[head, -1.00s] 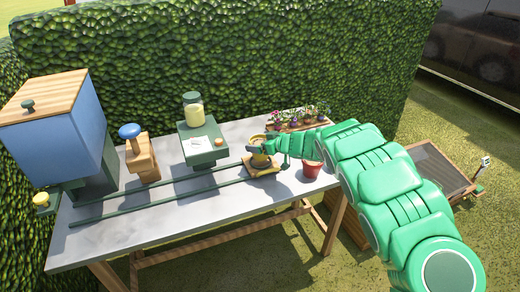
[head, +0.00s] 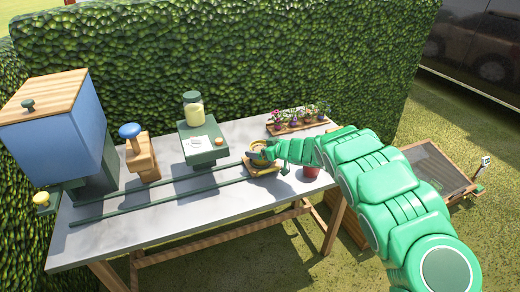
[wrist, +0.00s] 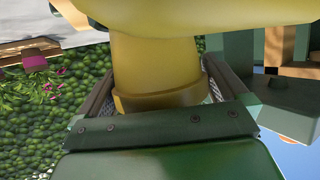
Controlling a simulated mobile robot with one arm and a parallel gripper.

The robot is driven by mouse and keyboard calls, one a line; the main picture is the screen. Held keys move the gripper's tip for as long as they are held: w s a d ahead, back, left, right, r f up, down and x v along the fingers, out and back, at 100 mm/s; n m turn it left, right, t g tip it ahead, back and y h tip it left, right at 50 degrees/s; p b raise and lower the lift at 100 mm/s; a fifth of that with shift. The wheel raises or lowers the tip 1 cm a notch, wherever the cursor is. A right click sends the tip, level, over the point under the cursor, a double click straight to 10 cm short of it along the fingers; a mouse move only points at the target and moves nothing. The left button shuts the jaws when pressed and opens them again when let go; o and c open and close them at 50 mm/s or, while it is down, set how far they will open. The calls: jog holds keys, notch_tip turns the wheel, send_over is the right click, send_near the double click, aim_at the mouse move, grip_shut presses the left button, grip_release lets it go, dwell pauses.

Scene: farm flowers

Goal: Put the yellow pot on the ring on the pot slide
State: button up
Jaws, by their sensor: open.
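The yellow pot (head: 257,153) is at the right end of the pot slide (head: 160,203), over the yellow-and-wood carriage (head: 262,168). My gripper (head: 268,152) is at the pot from the right and covers part of it. In the wrist view the yellow pot (wrist: 155,68) fills the space between the dark fingers of my gripper (wrist: 155,95). The jaws are open around it. The ring is hidden by the pot and gripper, so I cannot tell how exactly the pot sits in it.
A red pot (head: 311,173) stands just under my arm, partly covered. A tray of flowers (head: 298,124) is behind. A green stand with a jar (head: 194,108), a wooden block with a blue knob (head: 130,131) and a blue bin (head: 62,128) stand left. The front tabletop is clear.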

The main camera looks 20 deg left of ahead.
jog(key=shift+r, duration=0.15)
jog(key=v, duration=1.2)
dwell(0.3)
